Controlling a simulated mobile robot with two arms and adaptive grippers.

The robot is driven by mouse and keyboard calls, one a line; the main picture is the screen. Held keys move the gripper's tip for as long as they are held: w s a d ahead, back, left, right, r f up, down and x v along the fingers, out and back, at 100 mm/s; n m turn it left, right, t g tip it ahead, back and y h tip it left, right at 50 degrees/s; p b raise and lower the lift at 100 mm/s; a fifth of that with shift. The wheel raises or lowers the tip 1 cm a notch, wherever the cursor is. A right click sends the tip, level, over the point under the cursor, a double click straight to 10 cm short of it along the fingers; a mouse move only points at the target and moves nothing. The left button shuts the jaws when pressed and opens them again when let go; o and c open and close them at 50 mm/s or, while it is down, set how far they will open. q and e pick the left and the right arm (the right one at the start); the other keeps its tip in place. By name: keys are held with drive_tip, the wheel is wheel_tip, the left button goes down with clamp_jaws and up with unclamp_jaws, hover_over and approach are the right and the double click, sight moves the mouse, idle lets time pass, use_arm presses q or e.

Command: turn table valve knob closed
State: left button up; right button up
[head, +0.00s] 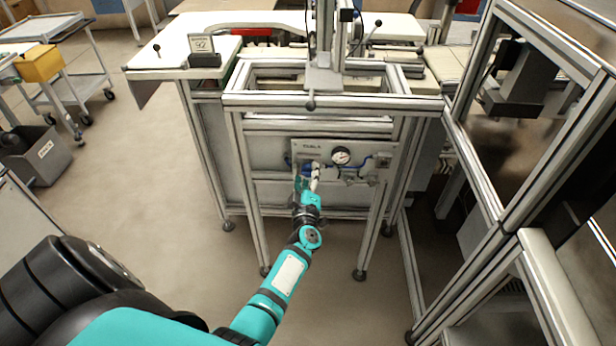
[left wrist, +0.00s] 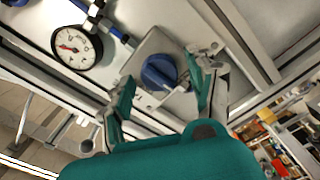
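The valve knob (left wrist: 158,71) is round and blue, on a light grey square plate (left wrist: 138,50) in the left wrist view. In the head view it is at the left of the small grey panel (head: 322,149), mostly hidden by my gripper. My left gripper (head: 309,176) reaches up to this panel from below. In the left wrist view the left gripper (left wrist: 163,77) is open, with one finger on each side of the knob. Gaps show between the fingers and the knob, and I cannot see contact. My right gripper is in neither view.
A round pressure gauge (head: 341,155) with blue hose sits right of the knob; it also shows in the left wrist view (left wrist: 76,47). Metal frame posts (head: 378,215) flank the panel. A large framed machine (head: 500,190) stands at the right. Open floor (head: 150,150) lies left.

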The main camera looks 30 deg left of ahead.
use_arm(q)
drive_tip(key=v, duration=0.7)
drive_tip(key=shift+s, duration=0.25)
drive_tip(key=shift+d, duration=0.15)
idle(0.3)
drive_tip(key=s+d+f+m+g+h, duration=0.25)
drive_tip(key=s+d+f+m, duration=0.2)
drive_tip(key=f, duration=0.45)
drive_tip(key=s+d+f+m+g+h, duration=0.1)
drive_tip(key=s+d+f+m+h, duration=0.35)
drive_tip(key=f, duration=0.55)
drive_tip(key=s+d+f+m+g+h, duration=0.25)
drive_tip(key=s+d+f+m, duration=0.2)
drive_tip(key=f, duration=0.45)
drive_tip(key=s+a+f+m+g, duration=0.1)
drive_tip(key=s+f, duration=0.4)
drive_tip(key=s, duration=0.6)
drive_tip(key=s+a+f+m+g, duration=0.1)
drive_tip(key=s+f+m+g, duration=0.2)
drive_tip(key=s, duration=0.7)
drive_tip(key=s+a+f+m+g, duration=0.1)
drive_tip(key=s+f+g, duration=0.3)
drive_tip(key=s, duration=0.7)
wheel_tip(320, 180, down, 3)
drive_tip(key=shift+s+a+r+m, duration=0.1)
drive_tip(key=shift+s+a+m, duration=0.2)
drive_tip(key=shift+m, duration=0.55)
drive_tip(key=shift+d, duration=0.1)
